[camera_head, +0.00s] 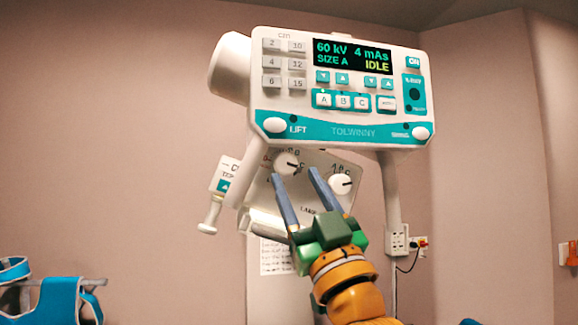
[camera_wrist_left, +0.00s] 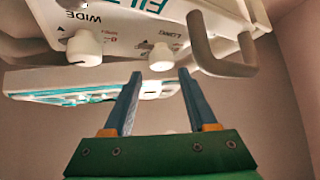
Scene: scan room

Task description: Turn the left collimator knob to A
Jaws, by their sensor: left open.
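The collimator panel (camera_head: 318,165) hangs under the console. Its left knob (camera_head: 288,162) is round and white, with a dark mark toward the right, near a letter that looks like C. The right knob (camera_head: 341,183) is also white. My left gripper (camera_head: 294,172) is open and empty, its blue fingers raised from below. In the head view its fingertips lie just below and either side of the left knob; contact cannot be told. The wrist view shows two white knobs, one (camera_wrist_left: 85,48) at left and one (camera_wrist_left: 161,57) ahead between the fingertips (camera_wrist_left: 160,74). My right gripper is out of view.
The console (camera_head: 340,88) above shows 60 kV, 4 mAs, SIZE A, IDLE. A bracket leg (camera_head: 390,190) stands to the right of the panel, and a white handle (camera_head: 211,213) to its left.

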